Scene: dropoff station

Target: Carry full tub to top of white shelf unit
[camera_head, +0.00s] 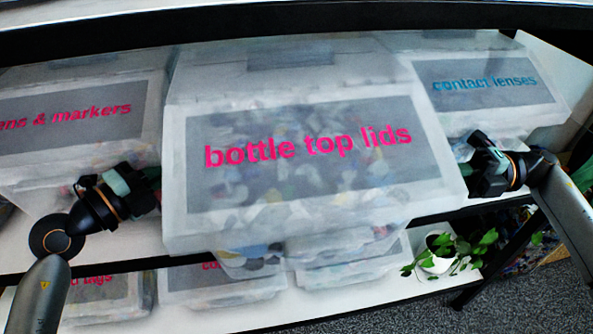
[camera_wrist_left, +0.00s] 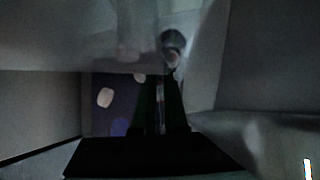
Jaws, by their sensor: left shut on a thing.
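The full tub (camera_head: 430,200) is clear frosted plastic with a pink "bottle top lids" label and small coloured lids inside. It fills the middle of the head view, tilted slightly. My left gripper (camera_head: 152,188) is shut at the tub's left side, its fingertips partly hidden by it. In the dark left wrist view, the left fingers (camera_wrist_left: 160,105) meet a pale translucent surface. My right gripper (camera_head: 474,160) is at the tub's right side; its fingertips are too hidden to tell their opening. A white shelf board with a dark edge (camera_head: 200,22) crosses the top of the head view.
A "markers" tub (camera_head: 75,85) stands at left and a "contact lenses" tub (camera_head: 550,110) at right, both close to the held tub. More labelled tubs (camera_head: 345,268) sit on the lower shelf. A potted plant (camera_head: 440,262) is at lower right, with grey carpet (camera_head: 540,290) beyond.

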